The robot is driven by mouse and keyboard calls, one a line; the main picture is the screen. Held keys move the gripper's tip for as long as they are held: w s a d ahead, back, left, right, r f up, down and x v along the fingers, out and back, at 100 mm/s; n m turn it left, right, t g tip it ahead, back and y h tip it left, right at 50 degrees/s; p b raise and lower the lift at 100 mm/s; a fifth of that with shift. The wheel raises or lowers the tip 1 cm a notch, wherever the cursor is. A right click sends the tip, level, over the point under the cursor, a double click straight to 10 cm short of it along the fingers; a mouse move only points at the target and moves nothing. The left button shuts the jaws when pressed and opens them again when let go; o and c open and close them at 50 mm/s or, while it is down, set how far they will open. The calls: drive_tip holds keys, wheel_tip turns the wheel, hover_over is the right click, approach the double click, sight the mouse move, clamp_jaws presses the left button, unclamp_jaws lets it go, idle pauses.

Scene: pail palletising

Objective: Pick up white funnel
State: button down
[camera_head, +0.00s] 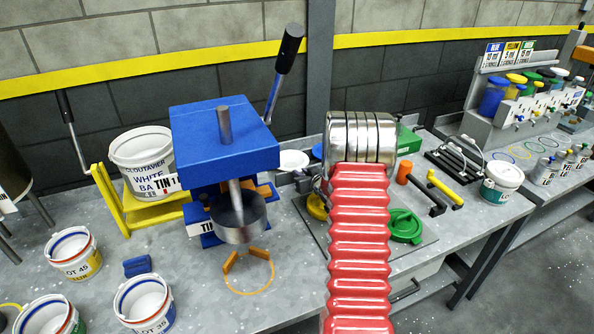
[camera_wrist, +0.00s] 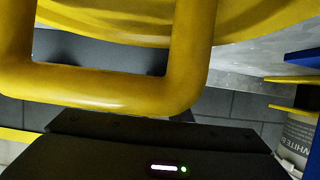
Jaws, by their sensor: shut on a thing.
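In the wrist view, my gripper (camera_wrist: 160,122) is close up at the bottom. It is shut on a yellow looped handle (camera_wrist: 95,88) of a round yellow piece (camera_wrist: 150,30), which looks like a yellow funnel. The fingertips themselves are mostly hidden. In the head view a yellow piece (camera_head: 316,207) shows partly at the left edge of my red arm cover, which hides my gripper there. A similar green piece (camera_head: 405,226) lies to the right.
The blue press (camera_head: 222,140) with its raised lever stands left of my arm. White pails (camera_head: 141,160) stand at the left.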

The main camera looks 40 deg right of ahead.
wheel_tip(320, 180, up, 10)
idle(0.6)
idle(0.4)
